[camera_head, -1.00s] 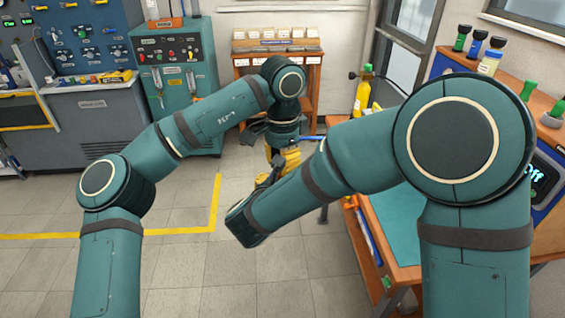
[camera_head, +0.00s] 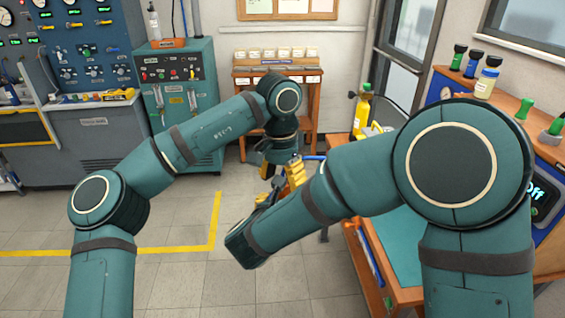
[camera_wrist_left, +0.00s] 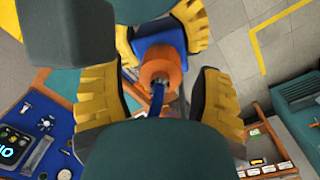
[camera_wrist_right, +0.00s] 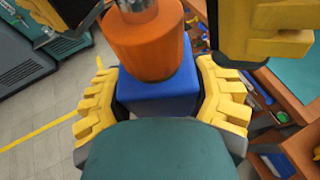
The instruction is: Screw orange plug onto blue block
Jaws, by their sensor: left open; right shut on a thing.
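The blue block (camera_wrist_right: 158,97) is gripped between the yellow fingers of my right gripper (camera_wrist_right: 160,100) in the right wrist view. The orange plug (camera_wrist_right: 150,42) sits against the block's face, with a metal stem at its outer end. In the left wrist view the plug (camera_wrist_left: 162,70) faces my left gripper (camera_wrist_left: 155,98), with the blue block (camera_wrist_left: 158,36) behind it. The left gripper's fingers are spread wide on both sides of the plug, apart from it. How far the plug is screwed in cannot be told. In the head view my arms mostly hide plug and block.
A workbench with a green mat (camera_head: 400,243) stands at the right. A yellow bottle (camera_head: 362,108) is behind it. A blue hose-like piece (camera_wrist_left: 157,98) shows by the plug in the left wrist view. Open floor (camera_head: 180,280) lies at the left front.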

